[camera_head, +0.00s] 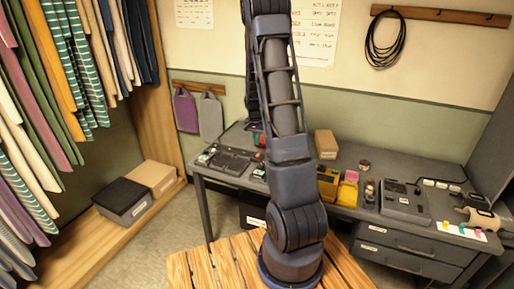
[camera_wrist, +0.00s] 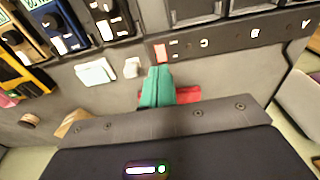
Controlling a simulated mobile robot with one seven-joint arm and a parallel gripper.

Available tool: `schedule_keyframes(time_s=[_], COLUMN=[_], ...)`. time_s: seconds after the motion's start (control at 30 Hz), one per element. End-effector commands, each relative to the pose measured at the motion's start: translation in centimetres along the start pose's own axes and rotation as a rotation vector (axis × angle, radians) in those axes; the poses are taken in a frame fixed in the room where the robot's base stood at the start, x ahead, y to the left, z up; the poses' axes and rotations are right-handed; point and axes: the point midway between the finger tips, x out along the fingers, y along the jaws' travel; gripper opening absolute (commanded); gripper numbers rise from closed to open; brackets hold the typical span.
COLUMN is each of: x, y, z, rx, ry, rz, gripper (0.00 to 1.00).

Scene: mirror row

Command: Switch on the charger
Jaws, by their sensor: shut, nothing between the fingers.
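A dark multi-slot unit that looks like the charger (camera_wrist: 232,41) runs across the top of the wrist view. Its front strip carries small white marks and a small orange-red square (camera_wrist: 160,53) that may be its switch. I cannot tell whether it is on. My gripper (camera_wrist: 158,70) has a teal finger and a red part beside it; it is shut and empty. Its tip is just below the orange-red square, and I cannot tell whether they touch. In the head view my gripper (camera_head: 257,138) is mostly hidden behind my arm, over the desk's left part.
A grey desk (camera_head: 345,161) runs along the wall. To the right of my arm it holds yellow boxes (camera_head: 347,190), a grey device (camera_head: 403,203) and a power strip. A wooden slatted bench (camera_head: 225,262) is in front. Clothes hang at the left.

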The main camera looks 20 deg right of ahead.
Motion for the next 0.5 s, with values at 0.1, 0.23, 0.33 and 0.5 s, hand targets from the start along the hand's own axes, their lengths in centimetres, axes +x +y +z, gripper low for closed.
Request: schedule_keyframes(time_s=[0.1, 0.23, 0.33, 0.5], x=[-2.3, -4.3, -5.5, -6.5], y=[0.0, -0.1, -0.1, 0.0], z=[0.0, 0.1, 0.2, 0.2], rx=[0.001, 0.001, 0.001, 0.001], ry=[0.003, 0.002, 0.002, 0.001], rz=[-0.002, -0.003, -0.002, -0.001], gripper=[0.00, 0.00, 0.00, 0.00])
